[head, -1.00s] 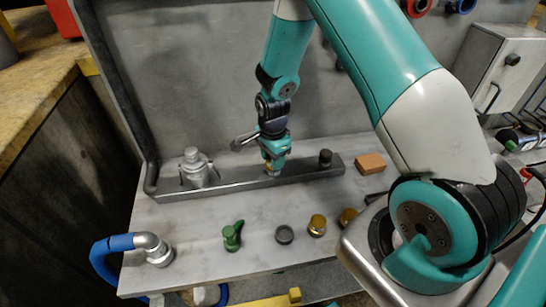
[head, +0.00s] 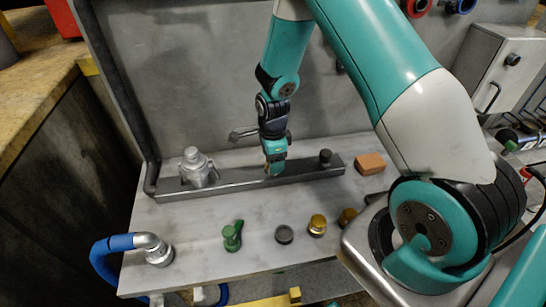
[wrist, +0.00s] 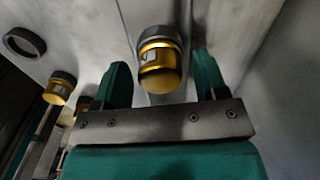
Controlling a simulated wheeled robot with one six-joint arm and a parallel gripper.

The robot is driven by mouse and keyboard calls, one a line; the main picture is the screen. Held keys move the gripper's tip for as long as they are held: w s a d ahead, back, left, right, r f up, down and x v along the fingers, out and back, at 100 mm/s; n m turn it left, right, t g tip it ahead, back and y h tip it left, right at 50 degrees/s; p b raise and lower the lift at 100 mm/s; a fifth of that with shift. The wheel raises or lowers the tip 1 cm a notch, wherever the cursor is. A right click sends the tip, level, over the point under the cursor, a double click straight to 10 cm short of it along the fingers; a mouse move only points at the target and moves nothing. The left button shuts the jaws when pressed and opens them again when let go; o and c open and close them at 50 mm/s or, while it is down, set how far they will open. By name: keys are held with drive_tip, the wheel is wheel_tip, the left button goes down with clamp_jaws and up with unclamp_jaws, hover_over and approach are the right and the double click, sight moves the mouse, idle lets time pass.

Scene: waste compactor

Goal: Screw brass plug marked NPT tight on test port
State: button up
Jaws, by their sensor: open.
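My gripper (head: 274,170) points down over the middle of the grey metal manifold bar (head: 225,183). In the wrist view, my gripper (wrist: 163,80) is open, its two green fingers on either side of a brass plug (wrist: 160,72). This plug has a dark collar and a small label that I cannot read. Gaps show between the plug and both fingers. The plug appears to stand on the bar, but its seat on the port is hidden. Two more brass plugs stand on the bench, one in front (head: 317,226) and one to its right (head: 347,217).
A grey ring-like cap (head: 284,234) and a green fitting (head: 232,236) stand on the bench. A silver fitting (head: 198,168) is at the bar's left end, a dark knob (head: 325,157) at its right. An orange block (head: 370,163) lies right. A blue hose (head: 113,244) is front left.

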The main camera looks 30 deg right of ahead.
drive_tip(key=n, duration=2)
drive_tip(key=shift+n, duration=0.3)
drive_tip(key=shift+c, duration=0.4)
drive_tip(key=c, duration=0.9)
drive_tip(key=m, duration=0.5)
drive_tip(key=shift+c, duration=0.2)
